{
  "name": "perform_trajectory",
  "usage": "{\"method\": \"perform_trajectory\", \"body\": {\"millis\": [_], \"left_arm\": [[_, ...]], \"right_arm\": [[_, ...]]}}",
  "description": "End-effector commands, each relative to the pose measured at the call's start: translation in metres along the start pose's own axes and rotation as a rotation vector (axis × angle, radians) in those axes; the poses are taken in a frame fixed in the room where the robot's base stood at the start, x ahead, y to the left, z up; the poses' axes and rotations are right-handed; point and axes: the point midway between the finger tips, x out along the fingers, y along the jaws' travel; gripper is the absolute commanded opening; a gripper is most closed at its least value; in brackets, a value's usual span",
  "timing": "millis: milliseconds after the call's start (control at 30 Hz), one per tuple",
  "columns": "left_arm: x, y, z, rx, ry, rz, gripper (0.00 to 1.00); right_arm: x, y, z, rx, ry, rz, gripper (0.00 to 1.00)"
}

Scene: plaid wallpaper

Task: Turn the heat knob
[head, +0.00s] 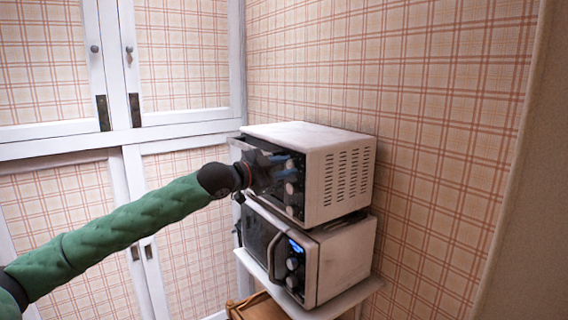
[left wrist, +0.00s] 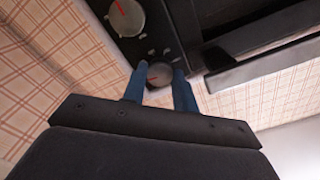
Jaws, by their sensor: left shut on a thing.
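A white toaster oven (head: 310,138) stands on top of a microwave, with a column of round knobs on its dark front panel. My left gripper (head: 283,165) reaches the upper part of that panel, and its dark body hides part of the oven front. In the left wrist view, the two blue fingers (left wrist: 160,84) are shut on a small grey knob (left wrist: 159,72), one finger on each side. A larger knob with a red pointer (left wrist: 126,17) sits beside it on the panel, clear of the fingers. I cannot read the knob labels. My right gripper is not in view.
The white microwave (head: 342,262) with a lit blue display is directly below the oven, on a white shelf (head: 345,299). A plaid wall (head: 450,130) is close on the right. White-framed cabinet doors (head: 185,115) stand at the left and back.

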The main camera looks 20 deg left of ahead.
Motion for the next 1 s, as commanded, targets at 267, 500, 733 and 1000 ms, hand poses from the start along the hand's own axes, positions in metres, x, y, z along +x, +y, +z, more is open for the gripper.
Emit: {"method": "perform_trajectory", "body": {"millis": [267, 500, 733, 1000], "left_arm": [[-0.001, -0.004, -0.004, 0.265, 0.001, -0.002, 0.06], [-0.001, -0.005, -0.004, 0.493, 0.000, -0.002, 0.06], [0.000, -0.004, -0.004, 0.711, 0.000, -0.001, 0.06], [0.000, -0.003, -0.003, 0.968, 0.000, -0.002, 0.06]], "right_arm": [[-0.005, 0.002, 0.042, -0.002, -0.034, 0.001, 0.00], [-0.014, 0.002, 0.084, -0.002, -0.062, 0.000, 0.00], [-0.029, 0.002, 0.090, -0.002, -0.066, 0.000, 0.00], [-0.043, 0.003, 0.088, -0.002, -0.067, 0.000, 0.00]]}}
